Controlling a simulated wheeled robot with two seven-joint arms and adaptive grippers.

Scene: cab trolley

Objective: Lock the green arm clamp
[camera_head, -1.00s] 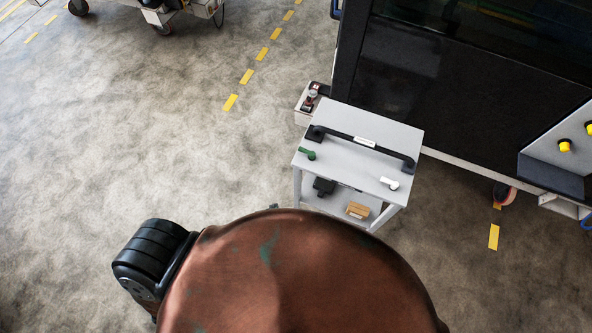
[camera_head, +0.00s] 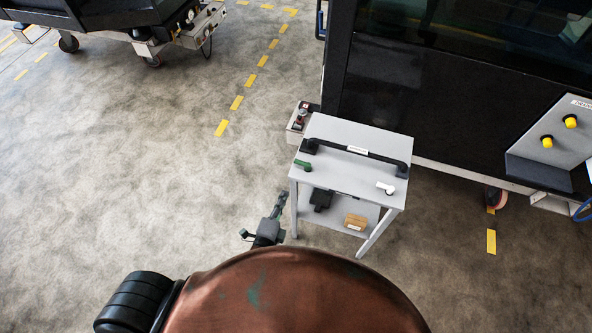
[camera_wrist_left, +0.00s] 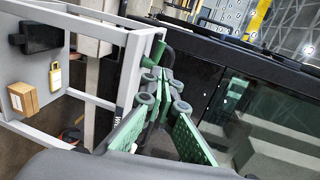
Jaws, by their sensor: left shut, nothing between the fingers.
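The green arm clamp (camera_head: 303,165) is a small green lever on the left front corner of the trolley top (camera_head: 335,170), below the left end of the black handle bar (camera_head: 355,152). My left gripper (camera_head: 281,201) is in front of and to the left of the trolley, apart from the clamp. In the left wrist view, its green-padded fingers (camera_wrist_left: 160,82) are shut and empty, pointing toward a green part (camera_wrist_left: 157,50) at the trolley corner, which looks like the clamp. Whether they touch cannot be told there. My right gripper is not in view.
A white lever (camera_head: 385,187) sits on the trolley's right front corner. The lower shelf holds a black object (camera_head: 321,199) and a brown box (camera_head: 356,221). A large dark cabinet (camera_head: 430,100) stands behind. Floor to the left is clear.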

